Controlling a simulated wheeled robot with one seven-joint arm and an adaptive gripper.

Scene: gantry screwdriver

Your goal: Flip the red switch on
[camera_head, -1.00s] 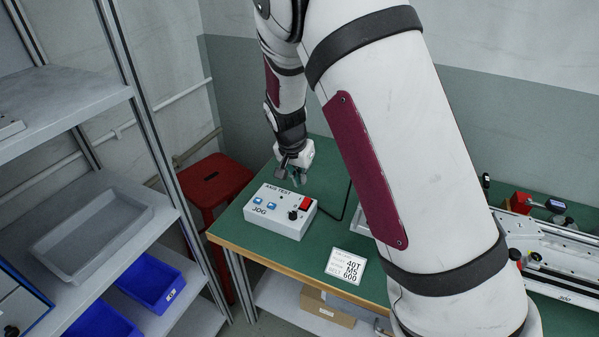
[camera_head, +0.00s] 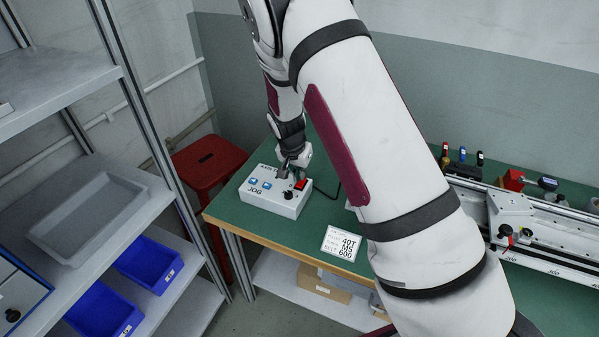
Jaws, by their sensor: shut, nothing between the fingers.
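My gripper (camera_head: 288,175) is shut and empty. It is over the back part of the box, just left of the red switch, and covers part of the box's label. I cannot tell whether the fingers touch the box or the switch, nor the switch's position.
A white sign (camera_head: 341,244) stands right of the box. A red stool (camera_head: 209,165) is behind the table's left edge. A shelf with a grey tray (camera_head: 87,213) and blue bins (camera_head: 148,264) is at left. A linear rail assembly (camera_head: 540,240) lies at right.

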